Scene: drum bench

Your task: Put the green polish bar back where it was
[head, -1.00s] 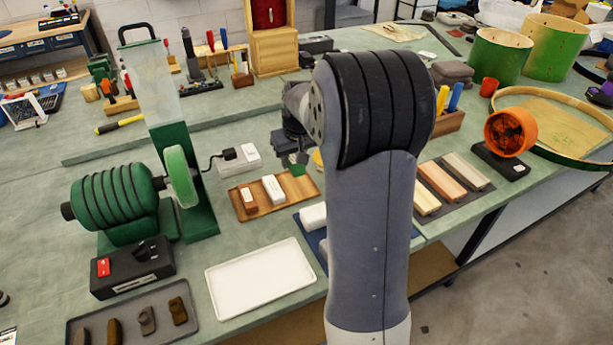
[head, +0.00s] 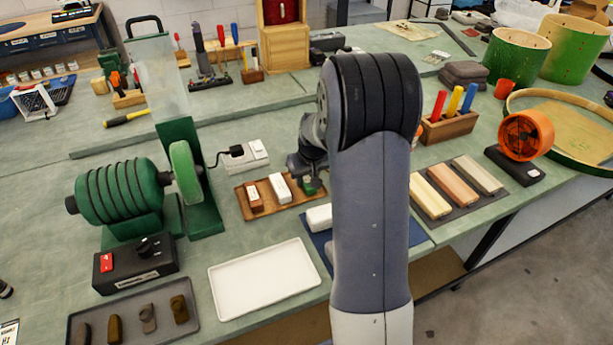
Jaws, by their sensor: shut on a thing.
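My gripper (head: 309,177) is shut on the green polish bar (head: 309,186), a small dark green block largely covered by the fingers. They are at the right end of the wooden tray (head: 268,209), beside a white bar (head: 279,188). My arm hides the area just right of the tray.
The green buffing motor (head: 120,192) and its wheel (head: 186,174) stand left of the tray. An empty white tray (head: 264,280) lies in front, next to a white block (head: 319,218) on a blue mat.

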